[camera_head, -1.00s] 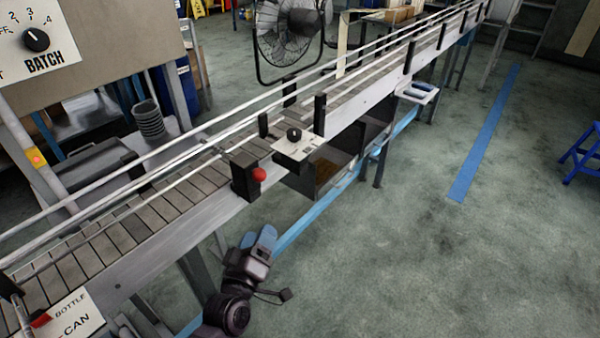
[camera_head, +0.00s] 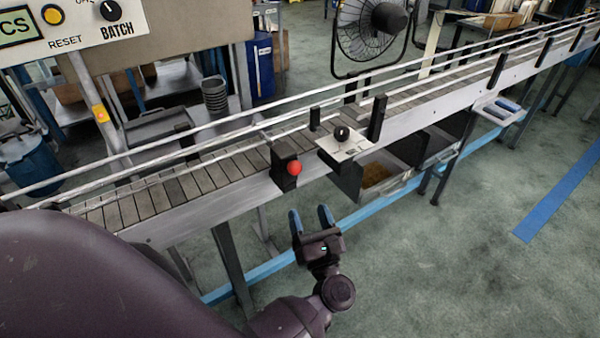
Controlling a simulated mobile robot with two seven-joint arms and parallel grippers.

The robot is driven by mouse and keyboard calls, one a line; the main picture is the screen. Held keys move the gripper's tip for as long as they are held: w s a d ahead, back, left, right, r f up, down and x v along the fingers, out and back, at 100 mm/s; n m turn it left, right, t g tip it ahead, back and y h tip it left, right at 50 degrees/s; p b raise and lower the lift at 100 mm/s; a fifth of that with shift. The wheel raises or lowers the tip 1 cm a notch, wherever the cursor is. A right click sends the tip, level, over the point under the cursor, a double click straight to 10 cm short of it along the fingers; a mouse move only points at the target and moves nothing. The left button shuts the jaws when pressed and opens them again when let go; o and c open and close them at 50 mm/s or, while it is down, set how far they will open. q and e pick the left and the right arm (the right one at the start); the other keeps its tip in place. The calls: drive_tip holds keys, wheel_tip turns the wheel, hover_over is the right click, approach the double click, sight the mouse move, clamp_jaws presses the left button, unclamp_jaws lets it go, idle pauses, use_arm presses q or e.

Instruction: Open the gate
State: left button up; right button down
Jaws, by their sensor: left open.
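No part is clearly labelled as a gate. On the near side of the conveyor (camera_head: 210,207), a red ball knob (camera_head: 294,168) sticks out from a black block (camera_head: 283,160). Just right of it, a black round knob (camera_head: 342,134) sits on a small pale plate (camera_head: 345,148). My left gripper (camera_head: 311,217) is open and empty, its two blue fingertips pointing up toward the conveyor. It is below the red knob in the picture and apart from it. My right gripper is out of view.
A blue rail (camera_head: 365,213) runs low along the conveyor, with grey bins (camera_head: 385,180) under the plate. A control panel (camera_head: 110,42) with a BATCH dial stands at upper left. A fan (camera_head: 367,30) stands behind. The floor at right is clear.

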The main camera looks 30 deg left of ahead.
use_arm(q)
drive_tip(key=shift+p+x, duration=1.25)
drive_tip(key=shift+x, duration=4)
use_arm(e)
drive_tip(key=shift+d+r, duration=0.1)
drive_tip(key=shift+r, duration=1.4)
use_arm(q)
drive_tip(key=shift+d, duration=0.1)
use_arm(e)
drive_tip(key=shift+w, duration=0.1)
